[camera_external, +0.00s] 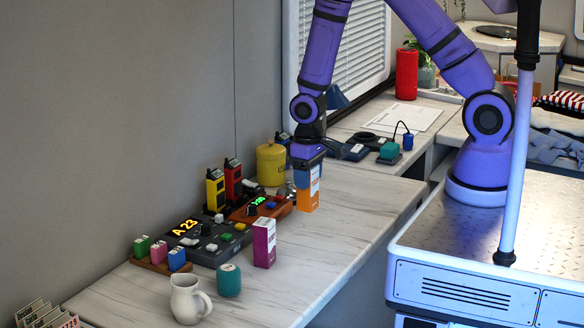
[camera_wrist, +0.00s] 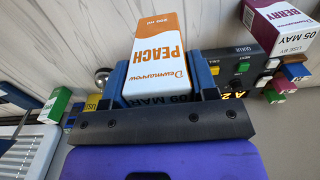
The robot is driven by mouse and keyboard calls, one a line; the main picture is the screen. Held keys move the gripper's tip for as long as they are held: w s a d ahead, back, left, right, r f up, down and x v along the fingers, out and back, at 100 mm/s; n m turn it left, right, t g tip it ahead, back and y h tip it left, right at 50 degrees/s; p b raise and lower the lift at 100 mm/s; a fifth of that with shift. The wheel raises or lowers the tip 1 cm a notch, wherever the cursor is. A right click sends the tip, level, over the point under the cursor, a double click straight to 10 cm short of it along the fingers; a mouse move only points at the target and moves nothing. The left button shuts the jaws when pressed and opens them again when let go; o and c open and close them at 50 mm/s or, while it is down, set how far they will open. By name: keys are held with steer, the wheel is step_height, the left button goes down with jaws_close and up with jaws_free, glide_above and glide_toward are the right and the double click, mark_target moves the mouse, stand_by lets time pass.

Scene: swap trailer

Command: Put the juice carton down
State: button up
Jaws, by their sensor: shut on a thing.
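The orange and white peach juice carton (camera_external: 311,198) is upright over the long counter (camera_external: 330,243). My gripper (camera_external: 308,172) is shut on its upper part from above. In the wrist view the carton (camera_wrist: 155,50), lettered PEACH, sits between the two blue fingers of my gripper (camera_wrist: 158,82). I cannot tell whether its bottom touches the counter or is just above it. A purple and white berry carton (camera_external: 264,243) stands nearer the camera, apart from the held one. It also shows in the wrist view (camera_wrist: 280,25).
Left of the carton are an orange-based radio unit (camera_external: 258,210), a dark control console (camera_external: 205,243) and a yellow canister (camera_external: 271,166). A teal cup (camera_external: 229,281) and white mug (camera_external: 187,300) stand at the front. The counter's right side is clear.

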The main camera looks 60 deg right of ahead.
steer(key=shift+s+a+f, duration=0.2)
steer(key=shift+a+f, duration=0.55)
steer(key=shift+f, duration=0.65)
steer(key=shift+s+a+f, duration=0.2)
steer(key=shift+a+f, duration=0.6)
steer(key=shift+f, duration=0.55)
steer(key=shift+s+a+f, duration=0.2)
steer(key=shift+a+f, duration=0.55)
steer(key=shift+f, duration=0.65)
steer(key=o, duration=1)
steer(key=shift+f, duration=0.1)
